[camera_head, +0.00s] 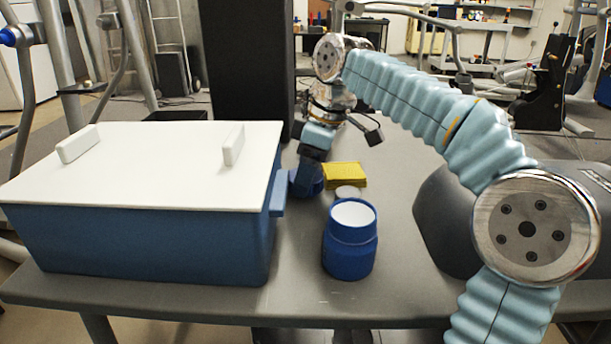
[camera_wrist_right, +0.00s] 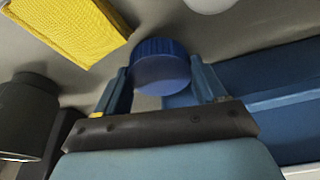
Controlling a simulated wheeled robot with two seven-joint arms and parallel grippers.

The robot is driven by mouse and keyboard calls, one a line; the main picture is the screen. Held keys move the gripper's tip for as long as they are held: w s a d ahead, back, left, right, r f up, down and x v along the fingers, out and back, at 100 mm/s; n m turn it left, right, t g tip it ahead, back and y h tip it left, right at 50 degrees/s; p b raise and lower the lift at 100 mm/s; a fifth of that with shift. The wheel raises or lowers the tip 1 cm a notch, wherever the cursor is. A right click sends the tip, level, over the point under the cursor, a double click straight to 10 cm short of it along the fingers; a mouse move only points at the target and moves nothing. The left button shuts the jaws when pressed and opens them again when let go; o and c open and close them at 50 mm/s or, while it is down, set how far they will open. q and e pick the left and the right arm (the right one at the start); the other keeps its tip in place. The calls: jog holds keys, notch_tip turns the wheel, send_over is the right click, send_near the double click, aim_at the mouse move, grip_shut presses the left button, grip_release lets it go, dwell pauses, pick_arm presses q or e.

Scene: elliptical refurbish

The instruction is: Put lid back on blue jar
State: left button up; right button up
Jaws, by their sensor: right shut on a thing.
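The blue jar (camera_head: 350,252) stands upright and open on the grey table, its white inside showing. My right gripper (camera_head: 306,178) is behind and to the left of the jar, beside the blue box. It is shut on the blue lid (camera_wrist_right: 161,68), a round ribbed cap that sits between the two fingers in the right wrist view. In the head view the lid (camera_head: 317,183) is partly hidden by the gripper. Whether the lid touches the table cannot be told. My left gripper is not in view.
A large blue box (camera_head: 150,245) with a white cover (camera_head: 180,165) fills the table's left side. A yellow folded cloth (camera_head: 345,174) and a small pale round thing (camera_head: 347,193) lie behind the jar. A dark grey rounded object (camera_head: 440,215) stands at right. Table in front of the jar is clear.

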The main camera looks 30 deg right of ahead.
notch_tip(320, 180, up, 10)
jog(key=p, duration=0.4)
jog(key=s+d, duration=0.5)
jog(key=d, duration=0.3)
jog(key=s+d, duration=0.5)
jog(key=d, duration=0.3)
jog(key=shift+s+d+b, duration=0.15)
jog(key=shift+d+b, duration=0.2)
